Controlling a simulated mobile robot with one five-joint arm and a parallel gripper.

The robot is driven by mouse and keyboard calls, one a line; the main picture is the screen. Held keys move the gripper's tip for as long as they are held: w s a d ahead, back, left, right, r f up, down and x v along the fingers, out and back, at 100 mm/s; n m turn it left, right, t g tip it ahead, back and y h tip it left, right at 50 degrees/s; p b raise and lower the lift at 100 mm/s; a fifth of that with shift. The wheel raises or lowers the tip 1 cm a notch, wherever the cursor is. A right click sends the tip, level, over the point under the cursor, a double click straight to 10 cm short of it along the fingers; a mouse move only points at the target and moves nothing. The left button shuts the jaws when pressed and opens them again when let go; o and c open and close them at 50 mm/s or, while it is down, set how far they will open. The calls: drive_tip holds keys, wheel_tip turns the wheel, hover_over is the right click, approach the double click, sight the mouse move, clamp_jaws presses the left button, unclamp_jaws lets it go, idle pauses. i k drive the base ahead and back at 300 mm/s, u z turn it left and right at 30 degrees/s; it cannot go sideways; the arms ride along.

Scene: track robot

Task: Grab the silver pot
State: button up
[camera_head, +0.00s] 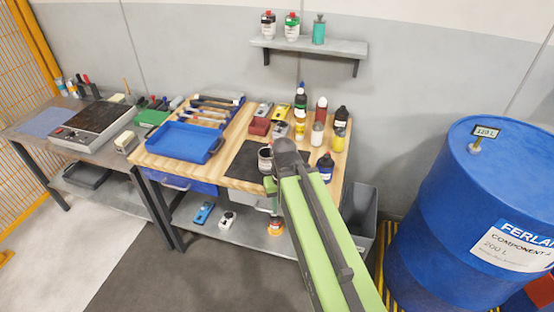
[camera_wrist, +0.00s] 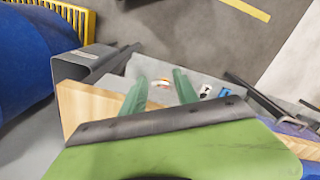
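A small silver pot (camera_head: 265,161) with a dark top stands upright on the black mat (camera_head: 247,162), near the front of the wooden worktop. It is just left of my arm's dark joint in the head view. I cannot make it out in the wrist view. My gripper (camera_wrist: 160,88) shows there as two green fingers, spread apart with nothing held between them. They point out past the worktop's front edge, over the lower shelf. In the head view my arm mostly hides the gripper, close to the worktop's front edge.
A blue tray (camera_head: 185,142) lies left of the mat. Several bottles, including a dark blue one (camera_head: 325,167), stand behind and right of the pot. An orange-banded tin (camera_head: 275,227) is on the lower shelf. A grey bin (camera_head: 360,210) and blue drum (camera_head: 465,215) are at right.

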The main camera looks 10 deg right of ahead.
sight(265, 164)
drive_tip(key=u, duration=1.25)
drive_tip(key=i, duration=0.8)
drive_tip(key=u, duration=0.15)
